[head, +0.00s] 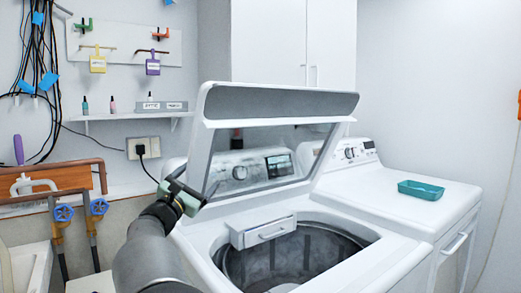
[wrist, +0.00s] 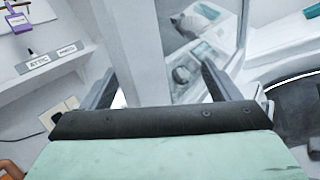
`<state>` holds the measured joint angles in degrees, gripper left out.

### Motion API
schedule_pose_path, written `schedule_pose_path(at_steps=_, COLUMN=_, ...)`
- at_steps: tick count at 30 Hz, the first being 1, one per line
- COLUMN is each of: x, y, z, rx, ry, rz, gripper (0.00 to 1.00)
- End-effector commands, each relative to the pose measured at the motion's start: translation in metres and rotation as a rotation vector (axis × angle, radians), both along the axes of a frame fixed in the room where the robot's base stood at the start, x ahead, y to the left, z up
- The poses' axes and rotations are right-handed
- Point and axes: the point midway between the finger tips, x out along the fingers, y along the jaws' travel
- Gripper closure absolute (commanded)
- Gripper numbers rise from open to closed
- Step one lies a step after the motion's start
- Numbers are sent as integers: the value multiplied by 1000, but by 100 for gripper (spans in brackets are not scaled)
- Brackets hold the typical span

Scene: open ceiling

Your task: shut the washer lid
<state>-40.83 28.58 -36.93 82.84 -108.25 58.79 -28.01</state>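The washer lid (head: 280,101) stands raised over the white top-loading washer (head: 196,243), with a pale frame around a see-through pane. The round drum opening (head: 285,258) is uncovered below it. I cannot tell whether a finger touches the lid.
A white dryer (head: 385,198) with a teal tray (head: 421,190) on top stands at the right. A wall shelf (head: 130,117) with small bottles and label boxes is at the left, above pipes with blue valves (head: 64,213). White cabinets (head: 293,45) hang behind the lid.

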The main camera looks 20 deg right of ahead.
Motion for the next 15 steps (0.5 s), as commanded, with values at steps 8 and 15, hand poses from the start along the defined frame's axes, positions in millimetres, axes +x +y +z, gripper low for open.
schedule_pose_path(at_steps=8, x=-9, y=-3, z=-10, rx=12, ry=-49, rz=-2, gripper=18)
schedule_pose_path(at_steps=15, x=-17, y=-4, z=-15, rx=20, ry=-90, rz=-1, gripper=18)
